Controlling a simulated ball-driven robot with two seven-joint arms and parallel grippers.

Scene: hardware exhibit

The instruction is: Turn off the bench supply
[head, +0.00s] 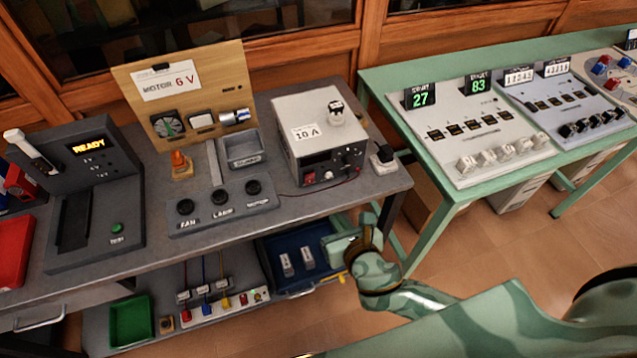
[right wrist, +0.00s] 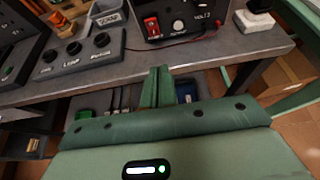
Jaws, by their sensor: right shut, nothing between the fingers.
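The bench supply (head: 312,125) is a pale box with a dark front panel and a "10 A" label. It stands at the right end of the grey bench. A red switch (head: 309,178) is at the lower left of its front; the switch also shows in the right wrist view (right wrist: 151,27), left of a round knob (right wrist: 179,26). I cannot tell the switch's position. My right gripper (head: 340,246) is shut and empty, below and in front of the bench edge, apart from the supply. Its closed fingers (right wrist: 156,87) show in the right wrist view. My left gripper is out of view.
Left of the supply are a panel of black knobs (head: 222,203) and a wooden motor board (head: 190,95). A white plug (head: 384,155) sits right of the supply. A blue tray (head: 296,280) is on the lower shelf. A green table (head: 430,175) stands to the right.

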